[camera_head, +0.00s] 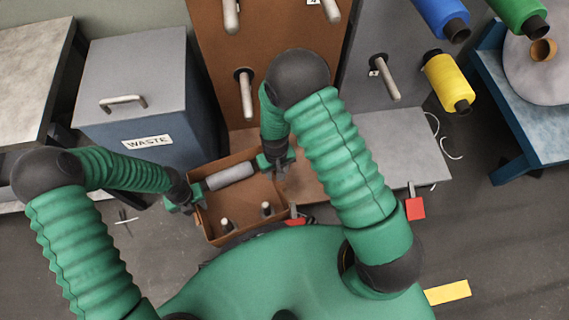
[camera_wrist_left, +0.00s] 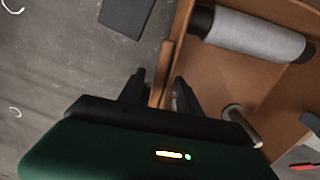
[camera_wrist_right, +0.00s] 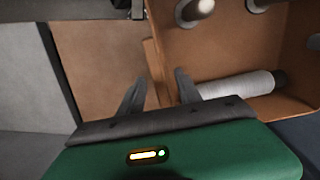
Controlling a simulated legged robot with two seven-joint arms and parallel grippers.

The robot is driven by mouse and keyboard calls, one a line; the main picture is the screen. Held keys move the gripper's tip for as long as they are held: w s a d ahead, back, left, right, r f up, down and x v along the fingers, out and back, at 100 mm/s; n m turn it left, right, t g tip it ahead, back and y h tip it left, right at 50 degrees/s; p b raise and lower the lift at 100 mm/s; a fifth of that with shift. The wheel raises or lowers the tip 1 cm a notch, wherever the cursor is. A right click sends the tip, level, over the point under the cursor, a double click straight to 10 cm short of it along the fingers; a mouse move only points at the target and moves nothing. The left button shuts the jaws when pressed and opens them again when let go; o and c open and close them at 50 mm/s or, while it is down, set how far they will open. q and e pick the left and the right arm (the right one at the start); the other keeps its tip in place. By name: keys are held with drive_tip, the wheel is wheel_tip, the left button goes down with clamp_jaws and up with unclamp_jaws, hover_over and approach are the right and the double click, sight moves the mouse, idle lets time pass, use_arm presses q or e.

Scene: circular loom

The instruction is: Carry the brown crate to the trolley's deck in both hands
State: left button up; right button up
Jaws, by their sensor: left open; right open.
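The brown crate (camera_head: 212,238) is an open box below the waste bin in the head view. It holds a pale roll (camera_head: 230,176) and short upright pegs. My left gripper (camera_head: 186,206) is at its left wall; in the left wrist view the open fingers (camera_wrist_left: 160,88) stand either side of that wall. My right gripper (camera_head: 276,172) is at its right wall; in the right wrist view the open fingers (camera_wrist_right: 158,90) appear either side of the wall edge. I cannot tell whether the fingers touch it. Which surface is the trolley's deck is unclear; a grey flat surface (camera_head: 410,140) lies to the right.
A waste bin (camera_head: 135,90) stands behind the crate. A brown upright panel (camera_head: 215,60) with pegs rises behind my right arm. Coloured spools (camera_head: 445,80) hang at the upper right, near a blue table (camera_head: 490,75). Grey floor is open at lower left.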

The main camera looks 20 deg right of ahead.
drive_tip(key=shift+r, duration=0.25)
use_arm(q)
wheel_tip(320, 180, up, 12)
drive_tip(key=shift+f, duration=0.15)
use_arm(e)
wheel_tip(320, 180, up, 12)
drive_tip(key=shift+f, duration=0.25)
